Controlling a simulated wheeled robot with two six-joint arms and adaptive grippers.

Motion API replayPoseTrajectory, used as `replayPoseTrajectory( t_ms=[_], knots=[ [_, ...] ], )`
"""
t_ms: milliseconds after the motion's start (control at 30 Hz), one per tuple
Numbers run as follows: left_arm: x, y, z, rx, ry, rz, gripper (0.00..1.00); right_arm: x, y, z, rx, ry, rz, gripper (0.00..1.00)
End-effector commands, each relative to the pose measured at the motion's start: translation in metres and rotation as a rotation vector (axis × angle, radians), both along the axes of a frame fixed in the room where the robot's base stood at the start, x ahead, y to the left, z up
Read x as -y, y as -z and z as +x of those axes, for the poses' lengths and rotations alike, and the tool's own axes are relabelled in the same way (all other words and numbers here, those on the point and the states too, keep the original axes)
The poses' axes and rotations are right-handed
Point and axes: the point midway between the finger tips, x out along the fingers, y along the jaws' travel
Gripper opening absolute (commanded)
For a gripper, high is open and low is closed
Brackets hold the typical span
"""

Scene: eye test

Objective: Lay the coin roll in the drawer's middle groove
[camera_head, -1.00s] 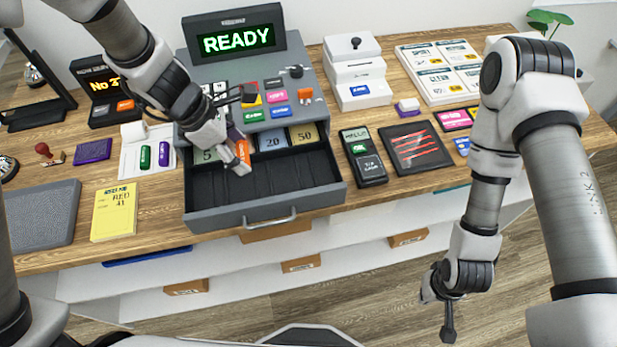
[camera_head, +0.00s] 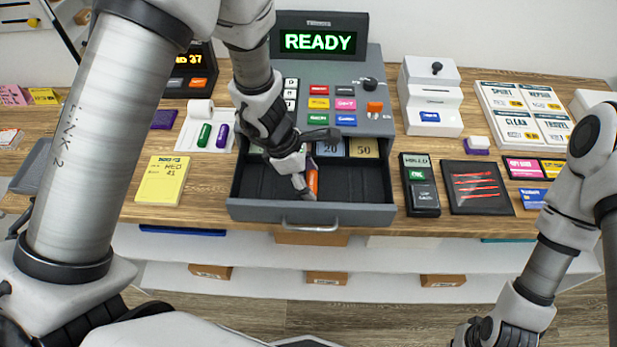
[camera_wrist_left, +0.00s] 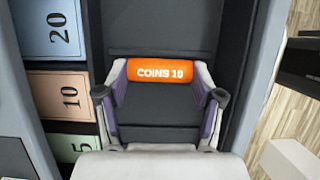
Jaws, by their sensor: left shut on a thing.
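My left gripper (camera_head: 309,190) is shut on the orange coin roll (camera_head: 312,180), over the front section of the open dark drawer (camera_head: 270,212). In the left wrist view the coin roll (camera_wrist_left: 160,72), marked COINS 10, lies across between both fingertips (camera_wrist_left: 160,85). It points from the note compartments toward the drawer front, near the middle of the drawer's width. Whether it touches the drawer floor I cannot tell. My arm hides part of the drawer, and the groove edges are hard to see. My right gripper is cut off at the lower right.
Note compartments marked 20 (camera_head: 330,149) and 50 (camera_head: 364,148) line the drawer's back. A card terminal (camera_head: 420,185) stands close to its right. A yellow pad (camera_head: 163,180) lies to its left. The register (camera_head: 330,85) rises behind.

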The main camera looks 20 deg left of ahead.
Motion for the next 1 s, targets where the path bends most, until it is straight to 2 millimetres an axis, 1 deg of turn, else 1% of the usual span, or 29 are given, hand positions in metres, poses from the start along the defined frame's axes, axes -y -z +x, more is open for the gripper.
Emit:
replayPoseTrajectory(
  t_ms=[67,100,133,167,467,533,600,667,900,1000],
  knots=[
    [0.000,0.004,0.000,0.000,0.000,0.000,0.20,0.000,0.005,0.000,0.000,0.000,0.000,0.00],
    [0.000,0.003,0.000,0.000,0.000,0.000,0.78,0.000,0.003,0.000,0.000,0.000,0.000,0.00],
    [0.000,0.002,0.000,0.000,0.000,0.000,0.88,0.000,0.003,0.000,0.000,0.000,0.000,0.00],
    [0.000,0.002,0.000,0.000,0.000,0.000,0.92,0.000,0.003,0.000,0.000,0.000,0.000,0.00],
    [0.000,0.002,0.000,0.000,0.000,0.000,0.92,0.000,0.002,0.000,0.000,0.000,0.000,0.00],
    [0.000,-0.003,0.000,0.000,0.000,0.000,0.92,0.000,-0.003,0.000,0.000,0.000,0.000,0.00],
    [-0.003,-0.009,0.000,0.002,-0.001,-0.001,0.92,0.000,-0.003,0.000,0.000,0.000,0.000,0.00],
    [-0.007,-0.020,-0.001,0.004,-0.001,-0.001,0.92,0.000,-0.004,0.000,0.000,0.000,0.000,0.00],
    [-0.029,-0.081,-0.008,0.004,0.000,-0.003,0.92,0.000,-0.022,0.000,0.000,0.000,0.000,0.00],
    [-0.037,-0.100,-0.010,0.003,-0.001,-0.002,0.92,0.000,-0.029,0.000,0.000,0.000,0.000,0.00]
  ],
)
